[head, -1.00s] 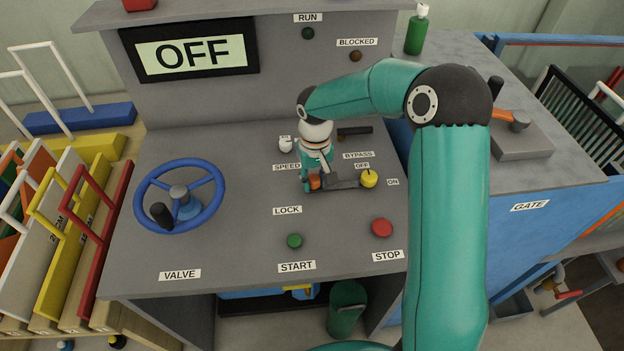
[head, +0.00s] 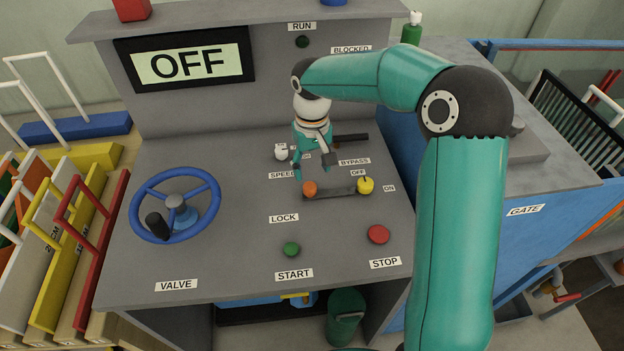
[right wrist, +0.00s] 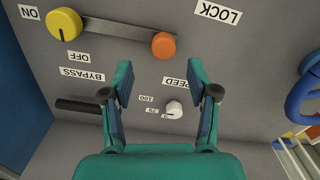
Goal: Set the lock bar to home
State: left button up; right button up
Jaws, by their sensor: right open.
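The lock bar (head: 338,191) is a flat dark grey bar lying on the console above the LOCK label (head: 284,218). An orange knob (head: 310,188) is at its left end, and its right end reaches the yellow knob (head: 366,185) by the OFF and ON labels. The bar also shows in the right wrist view (right wrist: 115,38), with the orange knob (right wrist: 164,45) ahead of the fingers. My right gripper (head: 313,168) is open and empty, above and behind the orange knob, apart from it. Its fingers are spread in the right wrist view (right wrist: 160,83). My left gripper is out of view.
A white SPEED knob (head: 281,153) and a black handle (head: 351,138) lie close to the right gripper. The blue valve wheel (head: 176,205) is at left. Green START (head: 291,249) and red STOP (head: 378,234) buttons are in front. The display (head: 188,64) reads OFF.

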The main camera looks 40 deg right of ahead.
aim_at(312, 186)
jog(key=shift+r, duration=2.25)
